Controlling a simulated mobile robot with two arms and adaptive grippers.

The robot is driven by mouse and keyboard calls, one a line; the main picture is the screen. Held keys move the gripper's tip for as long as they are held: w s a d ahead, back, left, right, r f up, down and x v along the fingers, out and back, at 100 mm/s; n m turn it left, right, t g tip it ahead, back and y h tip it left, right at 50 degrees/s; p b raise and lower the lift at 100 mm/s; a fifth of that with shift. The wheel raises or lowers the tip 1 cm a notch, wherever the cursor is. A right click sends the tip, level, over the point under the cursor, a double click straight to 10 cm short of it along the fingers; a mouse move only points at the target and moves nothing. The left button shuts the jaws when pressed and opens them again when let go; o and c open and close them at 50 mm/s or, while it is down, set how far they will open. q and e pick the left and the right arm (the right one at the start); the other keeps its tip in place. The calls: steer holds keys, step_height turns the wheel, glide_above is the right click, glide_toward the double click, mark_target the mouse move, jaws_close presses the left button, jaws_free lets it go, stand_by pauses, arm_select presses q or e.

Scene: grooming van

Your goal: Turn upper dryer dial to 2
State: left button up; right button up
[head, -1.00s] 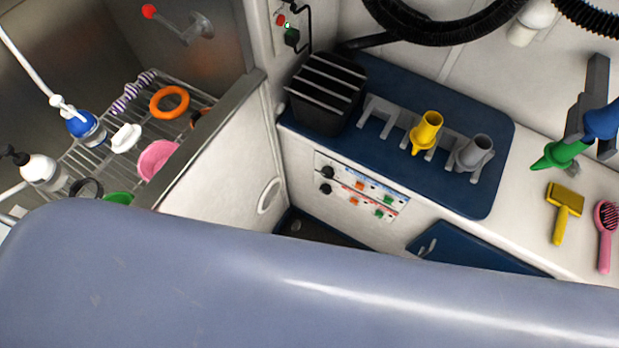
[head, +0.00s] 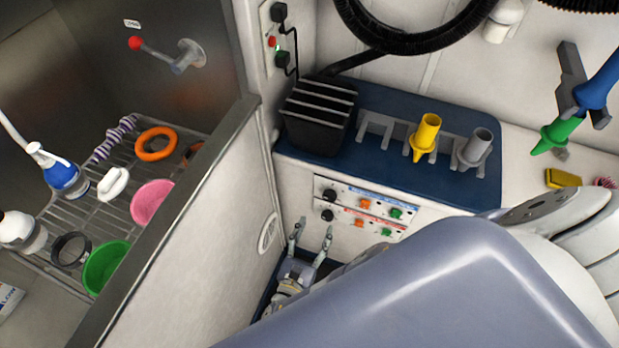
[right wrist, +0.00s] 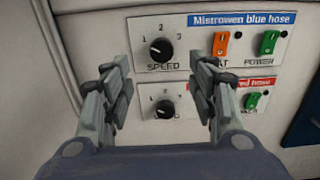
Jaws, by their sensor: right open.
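The upper dryer dial (head: 329,196) is a black knob on the white control panel, beside a blue-hose label. In the right wrist view the upper dial (right wrist: 161,49) has 1, 2 and 3 around it and SPEED beneath; its pale mark seems to point left, near 1, but is small. The lower dial (right wrist: 165,108) sits below it, beside a red-hose label. My right gripper (head: 312,230) is open and empty, pointing at the panel, in front of and below the upper dial. In the wrist view its fingers (right wrist: 158,75) stand either side of the dials, apart from them. My left gripper is not in view.
Orange and green switches (right wrist: 220,44) lie right of the dials. A side wall (head: 235,220) stands close left of my gripper. Above the panel, a blue shelf (head: 385,105) bears a black box (head: 318,118) and yellow and grey nozzles.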

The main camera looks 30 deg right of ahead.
mark_target(329, 199)
steer(key=x, duration=1)
steer(key=shift+w+d, duration=0.15)
steer(key=shift+d, duration=0.2)
steer(key=c, duration=1)
